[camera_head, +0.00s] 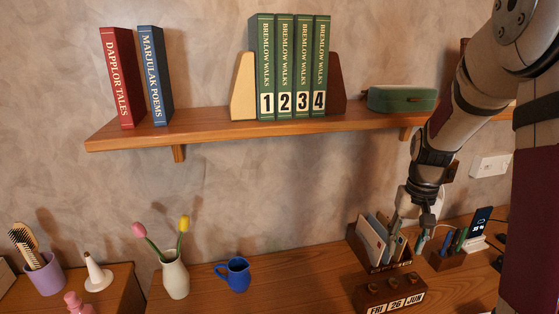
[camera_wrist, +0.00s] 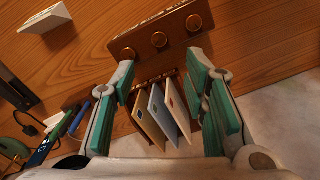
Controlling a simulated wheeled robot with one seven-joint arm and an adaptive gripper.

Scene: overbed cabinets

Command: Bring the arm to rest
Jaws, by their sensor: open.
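My gripper (camera_head: 420,212) hangs at the right of the head view, pointing down over the desk. In the wrist view my gripper (camera_wrist: 160,65) shows its two teal-padded fingers spread apart. A wooden letter rack (camera_head: 362,256) with several envelopes stands below and beside it. In the wrist view the envelopes (camera_wrist: 158,112) appear between the fingers with nothing gripped. Whether a finger touches the rack or envelopes I cannot tell. My arm reaches down from the upper right, in front of the shelf's right end.
A date block (camera_head: 390,292), a pen holder (camera_head: 445,261) and a phone (camera_head: 477,222) stand close by. The wall shelf (camera_head: 215,133) holds books and a green case (camera_head: 402,99) near my arm. A blue mug (camera_head: 235,274) and tulip vase (camera_head: 175,275) stand left, with bare desk between.

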